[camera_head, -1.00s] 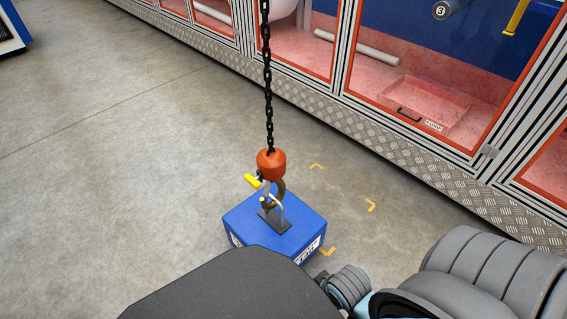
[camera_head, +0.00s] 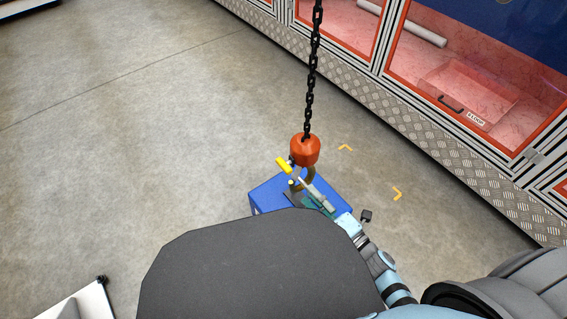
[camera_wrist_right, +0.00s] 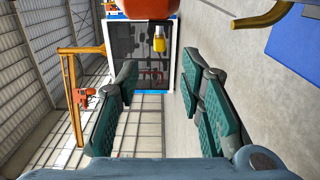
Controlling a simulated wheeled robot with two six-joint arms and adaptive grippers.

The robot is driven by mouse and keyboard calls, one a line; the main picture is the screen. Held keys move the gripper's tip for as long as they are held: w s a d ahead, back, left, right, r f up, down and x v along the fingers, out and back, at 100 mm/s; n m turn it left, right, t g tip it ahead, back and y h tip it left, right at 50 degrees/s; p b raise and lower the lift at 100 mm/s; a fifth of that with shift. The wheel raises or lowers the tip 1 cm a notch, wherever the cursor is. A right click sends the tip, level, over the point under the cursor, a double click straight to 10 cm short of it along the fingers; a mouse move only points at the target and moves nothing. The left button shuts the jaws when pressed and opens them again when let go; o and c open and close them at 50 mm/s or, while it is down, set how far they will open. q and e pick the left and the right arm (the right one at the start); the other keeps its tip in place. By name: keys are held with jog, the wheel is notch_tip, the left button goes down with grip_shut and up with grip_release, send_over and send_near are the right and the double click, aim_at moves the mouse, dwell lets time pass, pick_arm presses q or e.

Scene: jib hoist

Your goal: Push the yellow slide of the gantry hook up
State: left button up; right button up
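The gantry hook hangs on a black chain (camera_head: 311,75) under an orange block (camera_head: 305,150) in the head view. Its yellow slide (camera_head: 284,165) sticks out to the left just below the block. In the right wrist view the slide (camera_wrist_right: 160,39) shows beneath the orange block (camera_wrist_right: 148,8), lined up with the gap between the fingers. My right gripper (camera_head: 312,190) is close to the hook, in front of and right of it. In the wrist view the gripper (camera_wrist_right: 162,82) is open and empty, its fingers apart from the slide. My left gripper is out of view.
A blue box (camera_head: 268,192) stands on the floor under the hook, partly hidden by my body; it also shows in the wrist view (camera_wrist_right: 298,45). A glazed cabinet with a metal tread-plate base (camera_head: 440,165) runs along the right.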

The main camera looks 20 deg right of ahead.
aim_at(291, 173)
jog(key=b+x, duration=0.2)
jog(key=x, duration=1)
jog(key=shift+w+a, duration=0.2)
jog(key=shift+w, duration=0.35)
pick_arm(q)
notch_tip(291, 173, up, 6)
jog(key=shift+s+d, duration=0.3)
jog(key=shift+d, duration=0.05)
pick_arm(e)
jog(key=shift+c, duration=0.4)
grip_shut()
jog(key=shift+r, duration=0.1)
